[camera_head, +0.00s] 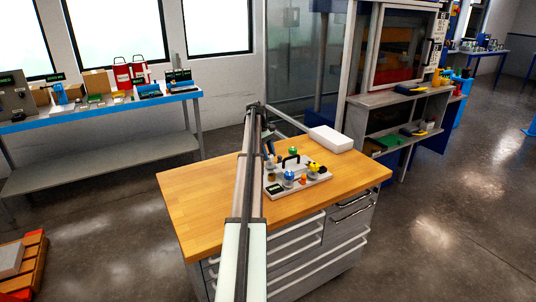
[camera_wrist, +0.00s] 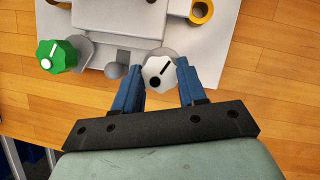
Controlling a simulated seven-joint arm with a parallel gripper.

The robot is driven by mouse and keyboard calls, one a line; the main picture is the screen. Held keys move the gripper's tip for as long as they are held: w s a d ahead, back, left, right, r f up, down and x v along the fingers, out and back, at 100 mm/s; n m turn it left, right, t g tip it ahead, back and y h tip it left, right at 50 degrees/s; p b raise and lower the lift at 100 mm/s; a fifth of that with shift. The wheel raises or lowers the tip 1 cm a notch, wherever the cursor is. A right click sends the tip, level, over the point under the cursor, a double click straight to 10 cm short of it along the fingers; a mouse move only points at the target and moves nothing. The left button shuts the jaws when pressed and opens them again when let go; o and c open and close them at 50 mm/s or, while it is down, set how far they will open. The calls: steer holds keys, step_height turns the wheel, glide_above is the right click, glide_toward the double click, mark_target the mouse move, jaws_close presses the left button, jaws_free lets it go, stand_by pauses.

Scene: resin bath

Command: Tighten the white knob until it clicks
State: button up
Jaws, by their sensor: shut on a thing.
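The white knob (camera_wrist: 159,72) has a black pointer line and a black dot on its face. In the wrist view it sits at the near edge of a light grey panel. My gripper (camera_wrist: 160,82) has its two blue fingers on either side of the knob, shut on it. In the head view my arm hides the white knob and most of the gripper. The panel (camera_head: 318,182) stands on the wooden worktop.
A green knob (camera_wrist: 57,56) is left of my gripper, and a yellow ring-shaped part (camera_wrist: 201,11) is at the upper right. A blue knob (camera_head: 289,176) is also on the panel. A white box (camera_head: 331,139) lies at the back of the wooden worktop (camera_head: 200,200), whose left side is clear.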

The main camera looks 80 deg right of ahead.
steer(key=shift+m, duration=0.3)
steer(key=o, duration=1.1)
steer(key=shift+c, duration=0.2)
steer(key=v, duration=0.7)
steer(key=shift+r, duration=0.25)
steer(key=shift+d, duration=0.1)
